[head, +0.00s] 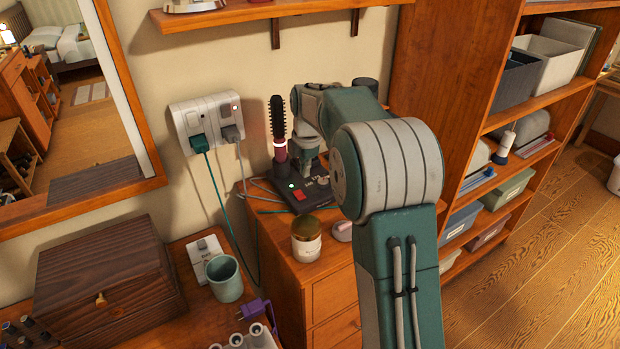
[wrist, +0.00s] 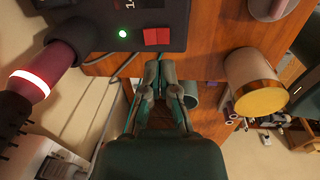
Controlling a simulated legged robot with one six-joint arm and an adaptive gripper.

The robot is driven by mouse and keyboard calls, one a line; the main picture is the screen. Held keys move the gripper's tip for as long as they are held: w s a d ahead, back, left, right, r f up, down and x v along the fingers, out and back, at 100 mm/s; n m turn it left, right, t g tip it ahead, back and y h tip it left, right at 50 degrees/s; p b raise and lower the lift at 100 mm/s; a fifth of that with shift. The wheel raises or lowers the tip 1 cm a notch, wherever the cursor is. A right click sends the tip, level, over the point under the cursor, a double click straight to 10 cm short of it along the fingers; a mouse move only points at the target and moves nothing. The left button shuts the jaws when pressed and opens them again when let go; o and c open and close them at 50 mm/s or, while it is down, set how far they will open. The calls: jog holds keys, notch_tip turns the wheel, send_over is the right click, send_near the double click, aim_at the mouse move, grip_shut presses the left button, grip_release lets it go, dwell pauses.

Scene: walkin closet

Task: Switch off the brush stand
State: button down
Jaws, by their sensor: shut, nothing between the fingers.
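The brush stand (head: 318,197) is a dark base on the wooden cabinet by the wall. Its red switch (head: 299,195) and a lit green light (head: 291,186) face up. The stand also shows at the top of the wrist view (wrist: 95,28), with the red switch (wrist: 157,37) and green light (wrist: 123,34) clear. The brush (head: 278,118) stands upright in it, with a glowing ring at its handle (wrist: 30,82). My gripper (wrist: 162,66) is shut and empty, its fingertips close to the red switch in the picture; contact cannot be told. In the head view my arm partly hides the stand.
A jar (head: 306,238) stands in front of the stand; its gold lid shows in the wrist view (wrist: 262,102). A wall outlet (head: 206,118) with two plugs and hanging cords is at left. A shelf (head: 270,14) hangs above. A teal cup (head: 224,278) and wooden box (head: 105,278) are lower left.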

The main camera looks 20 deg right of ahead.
notch_tip(320, 180, up, 5)
send_over(297, 193)
jog(key=s, duration=0.3)
jog(key=d+r, duration=0.2)
jog(key=w+f, duration=0.1)
jog(key=f, duration=0.3)
jog(key=w+a+f, duration=0.1)
jog(key=f, duration=0.4)
jog(key=w+f, duration=0.1)
jog(key=f, duration=0.3)
jog(key=shift+a+f, duration=0.55)
jog(key=shift+f, duration=0.05)
jog(key=shift+f, duration=0.2)
jog(key=shift+s, duration=0.1)
